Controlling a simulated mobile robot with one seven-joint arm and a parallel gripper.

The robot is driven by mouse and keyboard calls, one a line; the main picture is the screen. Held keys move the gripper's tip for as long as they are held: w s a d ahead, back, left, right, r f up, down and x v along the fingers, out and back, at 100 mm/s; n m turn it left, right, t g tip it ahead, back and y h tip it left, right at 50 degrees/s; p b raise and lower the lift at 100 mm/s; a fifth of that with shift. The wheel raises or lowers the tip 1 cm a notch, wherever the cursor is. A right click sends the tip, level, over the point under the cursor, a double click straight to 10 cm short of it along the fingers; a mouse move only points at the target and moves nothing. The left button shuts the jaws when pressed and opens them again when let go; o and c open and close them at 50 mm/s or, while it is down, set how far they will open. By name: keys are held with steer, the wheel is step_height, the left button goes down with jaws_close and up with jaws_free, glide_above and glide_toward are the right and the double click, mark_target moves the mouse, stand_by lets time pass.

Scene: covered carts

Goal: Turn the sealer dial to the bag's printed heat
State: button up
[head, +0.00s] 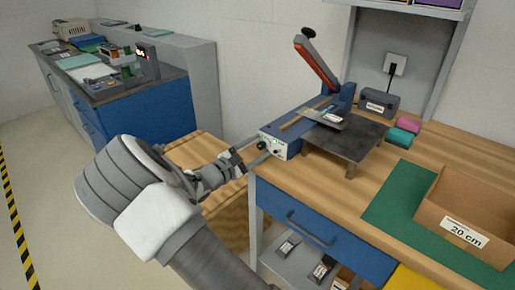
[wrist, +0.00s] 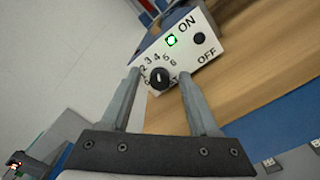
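The sealer (head: 310,118) is a blue machine with a raised black and red lever, on the wooden bench. Its white end panel (head: 279,149) faces my gripper (head: 256,152). In the wrist view the black dial (wrist: 160,79) sits between my two open fingers, one on each side, with gaps showing. Whether the fingertips reach past the dial's face is unclear. Numbers around about 2 to 6 arc over the dial; its small white mark is hard to read. A bag with a pale label (head: 331,118) seems to lie on the sealer; its print is too small to read.
The panel has a lit green lamp (wrist: 172,40) and a black knob or button (wrist: 199,38) between ON and OFF. A dark metal stand (head: 350,141) is beside the sealer. A cardboard box (head: 465,205) marked 20 cm stands at right on a green mat (head: 396,200).

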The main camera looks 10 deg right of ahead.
steer(key=p+v, duration=0.2)
steer(key=v, duration=1.5)
steer(key=shift+s+a, duration=0.15)
steer(key=shift+r, duration=0.15)
steer(key=s+d+r+m+g+y+p, duration=0.55)
steer(key=s+d+r+m+g, duration=0.45)
steer(key=d, duration=0.4)
steer(key=s+r+m+t+y+p, duration=0.4)
steer(key=s+r+y, duration=0.5)
steer(key=s+r, duration=0.5)
steer(key=shift+s+r+m+t+p, duration=0.45)
steer(key=shift+s+m, duration=0.2)
steer(key=shift+m, duration=0.45)
